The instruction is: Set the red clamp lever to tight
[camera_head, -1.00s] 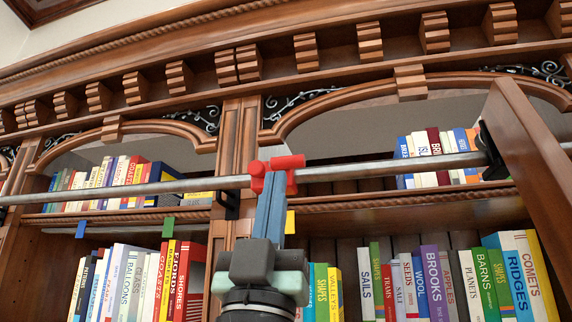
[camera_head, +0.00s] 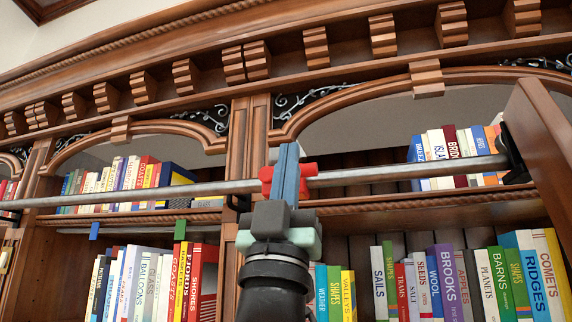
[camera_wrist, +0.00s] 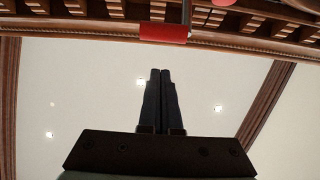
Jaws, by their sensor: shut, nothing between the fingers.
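The red clamp (camera_head: 267,176) sits around the grey metal rail, in front of the post between two bookcase bays. Its red lever (camera_head: 309,170) shows to the right of my fingers; the middle of the clamp is hidden behind them. My gripper (camera_head: 288,148) has its blue fingers together and empty, pointing up in front of the clamp, with tips above the rail. I cannot tell whether they touch the clamp. In the wrist view, my dark fingers (camera_wrist: 160,74) are shut, and a red cylindrical part (camera_wrist: 163,34) lies beyond their tips at the top.
The metal rail (camera_head: 400,172) runs across the bookcase, held by black brackets (camera_head: 513,152). A wooden ladder side (camera_head: 545,135) stands at the right. Book rows fill the shelves behind. A blue tag (camera_head: 95,230) and a green tag (camera_head: 180,229) hang at the left.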

